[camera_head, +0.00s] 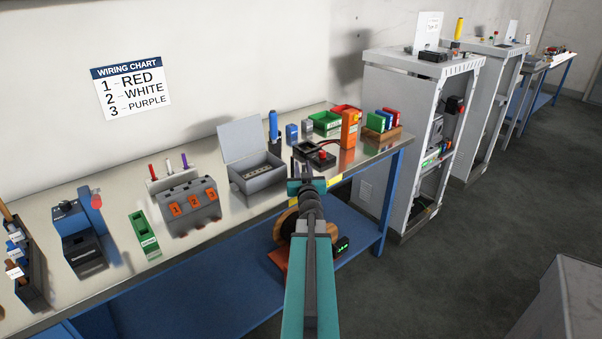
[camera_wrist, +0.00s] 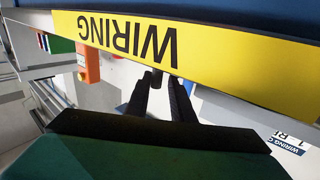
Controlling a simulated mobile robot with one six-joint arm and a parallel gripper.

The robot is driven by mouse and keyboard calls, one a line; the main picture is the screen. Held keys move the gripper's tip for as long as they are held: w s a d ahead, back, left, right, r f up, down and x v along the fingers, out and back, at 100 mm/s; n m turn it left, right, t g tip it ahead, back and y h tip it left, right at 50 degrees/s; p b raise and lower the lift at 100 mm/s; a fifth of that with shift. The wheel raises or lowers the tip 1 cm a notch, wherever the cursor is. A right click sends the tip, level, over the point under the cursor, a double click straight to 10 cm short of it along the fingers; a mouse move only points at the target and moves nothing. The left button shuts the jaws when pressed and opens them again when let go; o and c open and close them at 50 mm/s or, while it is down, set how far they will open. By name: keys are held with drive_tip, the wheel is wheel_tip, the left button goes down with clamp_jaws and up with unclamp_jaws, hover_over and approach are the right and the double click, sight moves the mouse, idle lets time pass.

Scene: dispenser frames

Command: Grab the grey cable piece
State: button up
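I cannot make out a grey cable piece for certain in either view. A grey box with a raised lid (camera_head: 256,178) stands on the bench, and small details inside it are too small to tell. My gripper (camera_head: 300,168) is at the bench's front edge, right of this box in the head view.
The metal bench (camera_head: 110,272) holds a rack with red, white and purple pieces (camera_head: 168,165), a green block (camera_head: 143,232), an orange device (camera_head: 350,130) and coloured bins (camera_head: 325,121). A wiring chart (camera_head: 131,86) hangs behind.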

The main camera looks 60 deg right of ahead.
drive_tip(key=shift+p+x, duration=0.35)
drive_tip(key=shift+x, duration=2.2)
drive_tip(key=shift+s+d, duration=0.15)
clamp_jaws()
